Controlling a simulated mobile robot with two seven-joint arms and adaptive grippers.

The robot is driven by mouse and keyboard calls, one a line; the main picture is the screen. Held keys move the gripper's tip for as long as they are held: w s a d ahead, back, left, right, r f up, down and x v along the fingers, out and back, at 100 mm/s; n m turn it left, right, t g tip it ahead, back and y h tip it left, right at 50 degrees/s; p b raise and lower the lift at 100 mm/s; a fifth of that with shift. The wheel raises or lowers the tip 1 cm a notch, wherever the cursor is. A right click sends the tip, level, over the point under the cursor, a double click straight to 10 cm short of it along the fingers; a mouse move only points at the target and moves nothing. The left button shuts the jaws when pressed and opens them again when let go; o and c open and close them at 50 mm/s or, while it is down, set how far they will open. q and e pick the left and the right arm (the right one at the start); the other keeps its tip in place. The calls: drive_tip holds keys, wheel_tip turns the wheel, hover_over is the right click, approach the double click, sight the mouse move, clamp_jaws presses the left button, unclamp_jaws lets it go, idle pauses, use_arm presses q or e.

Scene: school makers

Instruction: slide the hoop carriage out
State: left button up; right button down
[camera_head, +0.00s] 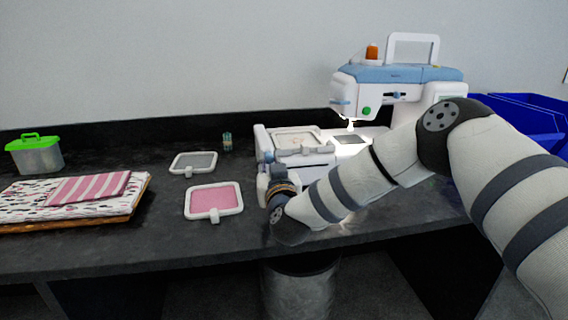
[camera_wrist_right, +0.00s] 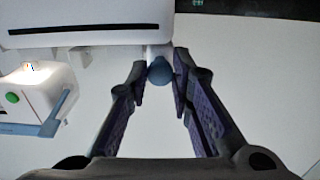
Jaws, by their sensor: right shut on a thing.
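The sewing machine (camera_head: 395,92), white with a blue top, stands on the dark counter at the right. Its white hoop carriage (camera_head: 318,158) is on its left side, with a hoop of pale cloth (camera_head: 297,139) on it. In the right wrist view, my right gripper (camera_wrist_right: 160,76) is shut on a blue-grey round knob (camera_wrist_right: 159,69) at the edge of a white body with a dark slot (camera_wrist_right: 82,29). In the head view my right arm reaches in from the right, its hand at the carriage's front left, fingertips hard to make out. My left gripper is not in view.
A hoop with pink cloth (camera_head: 214,199) and a grey hoop (camera_head: 194,161) lie left of the carriage, near a small thread spool (camera_head: 227,141). Folded fabric (camera_head: 90,187) on a board and a green-lidded box (camera_head: 35,153) are farther left. Blue bins (camera_head: 520,118) stand right.

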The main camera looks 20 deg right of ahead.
drive_tip(key=shift+a, duration=0.2)
drive_tip(key=c, duration=1.6)
unclamp_jaws()
drive_tip(key=shift+c, duration=0.2)
drive_tip(key=shift+o, duration=1)
drive_tip(key=shift+w+a, duration=0.15)
drive_tip(key=v, duration=1.2)
drive_tip(key=shift+f, duration=0.1)
